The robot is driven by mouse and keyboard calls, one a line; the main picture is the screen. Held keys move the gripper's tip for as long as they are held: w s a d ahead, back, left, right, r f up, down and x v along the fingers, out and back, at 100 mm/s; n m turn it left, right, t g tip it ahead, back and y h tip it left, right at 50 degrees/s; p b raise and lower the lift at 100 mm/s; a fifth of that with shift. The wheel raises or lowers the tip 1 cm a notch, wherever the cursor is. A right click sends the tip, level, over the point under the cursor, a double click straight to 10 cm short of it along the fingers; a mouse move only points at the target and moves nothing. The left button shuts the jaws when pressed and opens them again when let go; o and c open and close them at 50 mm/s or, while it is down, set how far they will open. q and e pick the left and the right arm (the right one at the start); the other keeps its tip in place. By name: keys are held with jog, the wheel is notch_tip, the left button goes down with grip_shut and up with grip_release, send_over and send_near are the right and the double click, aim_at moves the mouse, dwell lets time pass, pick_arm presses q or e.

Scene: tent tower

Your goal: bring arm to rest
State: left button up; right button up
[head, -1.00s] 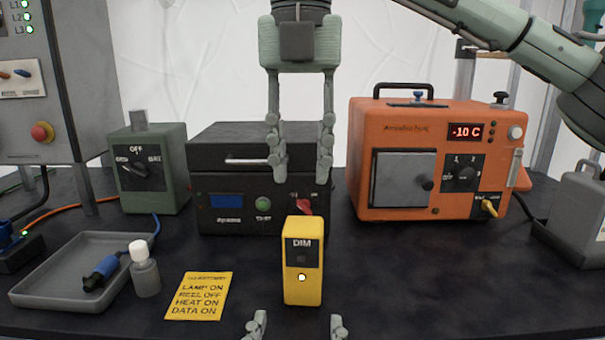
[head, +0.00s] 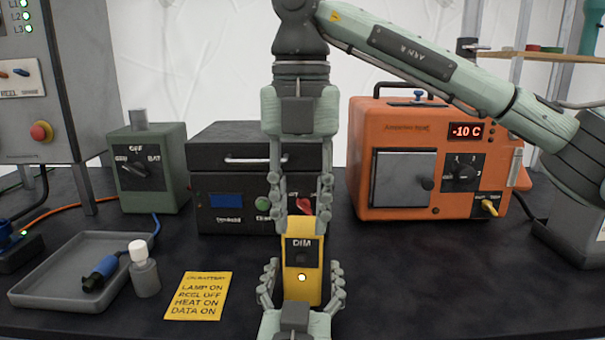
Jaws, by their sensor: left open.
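My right gripper (head: 301,205) hangs down from above, its arm coming in from the upper right. It is open, with its fingers apart at the top of a yellow box marked DIM (head: 302,255). My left gripper (head: 301,270) rises from the bottom edge with its fingers spread on either side of the yellow box's lower part. It is open. The box stands upright on the dark table, with a small light lit on its front. Whether any fingertip touches it I cannot tell.
Behind stand a black device (head: 230,185), a green switch box (head: 160,185) and an orange oven (head: 360,195) reading -10 C. A grey tray (head: 45,290), a small bottle (head: 146,278) and a yellow note (head: 198,295) lie left. The table right of the box is clear.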

aim_at(301, 262)
notch_tip(301, 262, down, 6)
jog(key=shift+s+r, duration=0.1)
jog(key=shift+r, duration=0.15)
jog(key=shift+s+r+t, duration=0.1)
jog(key=shift+s+t, duration=0.05)
jog(key=shift+t, duration=0.45)
jog(key=t, duration=0.3)
jog(key=shift+s+f, duration=0.25)
jog(key=shift+s, duration=0.15)
jog(key=v, duration=1.2)
jog(key=shift+s+a+t, duration=0.2)
jog(key=shift+a+t, duration=0.05)
jog(key=shift+t, duration=0.05)
jog(key=shift+f, duration=0.15)
